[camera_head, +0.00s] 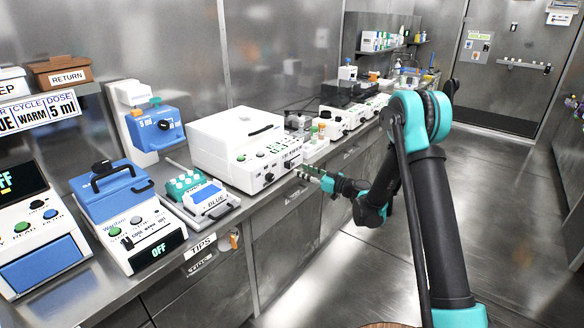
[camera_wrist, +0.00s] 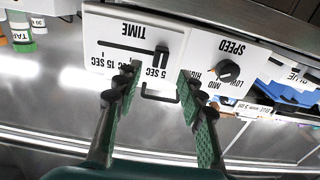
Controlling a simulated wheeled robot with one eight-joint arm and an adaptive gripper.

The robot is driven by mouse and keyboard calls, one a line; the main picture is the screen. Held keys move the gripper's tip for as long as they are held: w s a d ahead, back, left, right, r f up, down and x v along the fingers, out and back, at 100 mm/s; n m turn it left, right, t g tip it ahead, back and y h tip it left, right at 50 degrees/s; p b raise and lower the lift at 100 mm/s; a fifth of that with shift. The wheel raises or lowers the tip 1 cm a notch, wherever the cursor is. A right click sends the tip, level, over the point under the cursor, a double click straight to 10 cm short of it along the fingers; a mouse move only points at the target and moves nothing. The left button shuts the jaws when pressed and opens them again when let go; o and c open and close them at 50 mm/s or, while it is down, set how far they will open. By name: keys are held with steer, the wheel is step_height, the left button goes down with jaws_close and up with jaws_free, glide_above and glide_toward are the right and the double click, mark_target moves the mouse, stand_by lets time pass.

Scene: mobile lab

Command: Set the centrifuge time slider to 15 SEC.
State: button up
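The centrifuge is the white box (camera_head: 225,135) on the bench in the head view. Its front panel (camera_wrist: 200,45) appears upside down in the wrist view. The black time slider (camera_wrist: 161,53) stands at the 5 SEC end of its track. In the head view my gripper (camera_head: 304,175) is by the panel's lower right. Contact with the slider cannot be told.
A black speed knob (camera_wrist: 228,71) sits right of the time slider in the wrist view. A tray with a teal rack (camera_head: 184,185) stands left of the centrifuge, and a white device (camera_head: 333,122) stands right. The floor (camera_head: 510,200) is clear.

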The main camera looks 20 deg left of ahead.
mark_target(291, 166)
steer(key=shift+x, duration=3.15)
jaws_close()
